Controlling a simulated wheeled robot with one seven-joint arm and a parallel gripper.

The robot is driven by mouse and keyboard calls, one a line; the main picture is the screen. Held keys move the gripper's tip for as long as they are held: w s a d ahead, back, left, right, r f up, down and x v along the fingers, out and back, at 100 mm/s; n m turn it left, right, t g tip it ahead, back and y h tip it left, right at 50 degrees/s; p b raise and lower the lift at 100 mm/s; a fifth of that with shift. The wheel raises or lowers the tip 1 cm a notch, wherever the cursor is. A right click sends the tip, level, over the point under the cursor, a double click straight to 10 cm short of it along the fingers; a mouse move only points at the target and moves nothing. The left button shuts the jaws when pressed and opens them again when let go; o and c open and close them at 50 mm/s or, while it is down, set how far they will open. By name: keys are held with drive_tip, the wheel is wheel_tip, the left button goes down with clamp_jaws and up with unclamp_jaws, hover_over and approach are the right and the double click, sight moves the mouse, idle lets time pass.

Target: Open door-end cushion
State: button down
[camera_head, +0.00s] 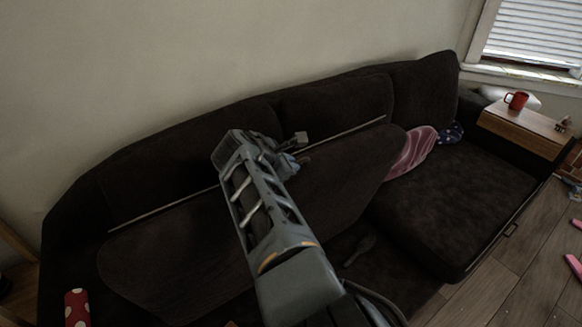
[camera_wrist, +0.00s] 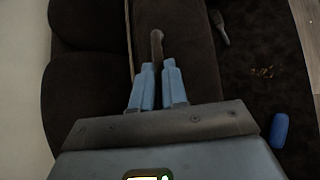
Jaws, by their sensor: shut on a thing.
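The dark brown sofa (camera_head: 440,200) stands along the wall. A long dark seat cushion (camera_head: 180,250) is tilted up on its left and middle part, with a pale strip (camera_head: 345,133) along its upper edge. My gripper (camera_head: 300,151) is at this upper edge, near the backrest. In the wrist view my gripper (camera_wrist: 158,72) is shut on a short brown strap or handle (camera_wrist: 157,45) beside the cushion surface. My arm hides the middle of the cushion. Below it, a dark space shows with a dark brush-like object (camera_head: 360,248).
A pink striped cloth (camera_head: 412,150) and a blue dotted one (camera_head: 451,133) lie right of the cushion. A wooden armrest tray (camera_head: 520,128) holds a red mug (camera_head: 517,100). A red dotted item (camera_head: 76,308) is at lower left. A blue object (camera_wrist: 280,130) shows in the wrist view.

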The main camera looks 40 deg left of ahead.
drive_tip(key=shift+a+f, duration=0.15)
drive_tip(key=shift+f, duration=0.15)
drive_tip(key=c, duration=1.4)
unclamp_jaws()
drive_tip(key=shift+f, duration=0.15)
drive_tip(key=shift+o, duration=1.2)
drive_tip(key=shift+w+r, duration=0.1)
drive_tip(key=shift+r, duration=0.15)
drive_tip(key=shift+a, duration=0.1)
drive_tip(key=shift+r, duration=0.1)
